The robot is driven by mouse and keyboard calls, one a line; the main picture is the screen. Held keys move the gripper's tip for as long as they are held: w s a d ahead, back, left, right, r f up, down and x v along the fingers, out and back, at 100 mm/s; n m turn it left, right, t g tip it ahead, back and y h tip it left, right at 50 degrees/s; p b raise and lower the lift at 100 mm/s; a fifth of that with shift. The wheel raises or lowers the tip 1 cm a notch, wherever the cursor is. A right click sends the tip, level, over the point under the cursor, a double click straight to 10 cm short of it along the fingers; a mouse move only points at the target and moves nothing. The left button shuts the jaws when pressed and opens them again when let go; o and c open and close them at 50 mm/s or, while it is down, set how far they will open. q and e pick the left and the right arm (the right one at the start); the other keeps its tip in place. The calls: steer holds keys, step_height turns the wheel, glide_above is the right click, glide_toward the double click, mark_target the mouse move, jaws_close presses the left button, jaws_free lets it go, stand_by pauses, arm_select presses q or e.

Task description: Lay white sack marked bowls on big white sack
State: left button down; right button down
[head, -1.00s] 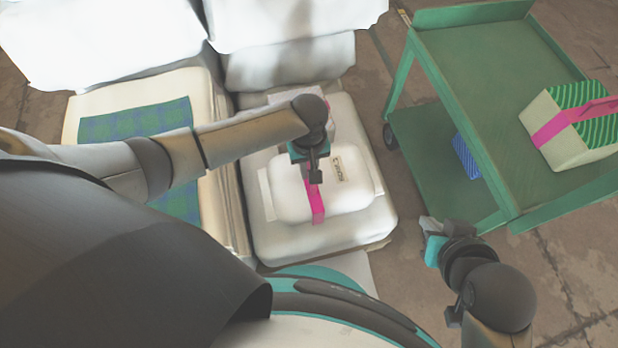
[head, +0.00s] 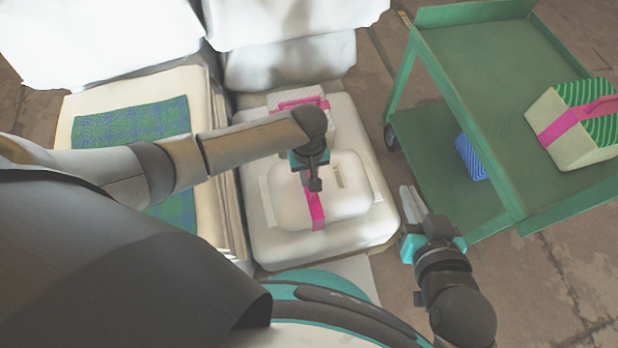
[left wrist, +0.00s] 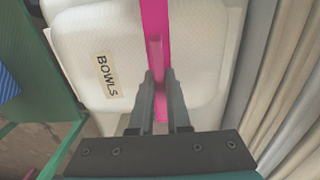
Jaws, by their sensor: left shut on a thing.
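The white sack marked bowls (head: 350,195) has a pink strap and a small label. It is over the big white sack (head: 375,232), near its middle; I cannot tell whether it rests fully on it. My left gripper (head: 316,186) is above the small sack, shut on its pink strap. In the left wrist view the fingers (left wrist: 158,95) pinch the strap, and the label on the sack (left wrist: 85,50) reads BOWLS. My right gripper (head: 412,205) is off the sack's right side, its fingers apart and empty.
A white pack with a pink strap (head: 290,96) lies at the big sack's far end. A blue-green checked cloth (head: 130,125) lies on the left stack. A green cart (head: 480,80) at right carries a strapped bundle (head: 580,125), with a blue item (head: 468,157) below.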

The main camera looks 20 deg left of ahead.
arm_select(q)
steer(key=shift+w+f, duration=0.1)
steer(key=shift+f, duration=0.15)
arm_select(e)
steer(key=shift+w+a+r+t, duration=0.1)
steer(key=shift+a+r+t, duration=0.15)
steer(key=shift+a+t, duration=0.25)
arm_select(q)
steer(key=shift+f, duration=0.1)
arm_select(e)
steer(key=shift+y, duration=0.3)
arm_select(q)
steer(key=c, duration=0.9)
jaws_free()
steer(key=shift+f, duration=0.1)
arm_select(e)
steer(key=shift+d, duration=0.1)
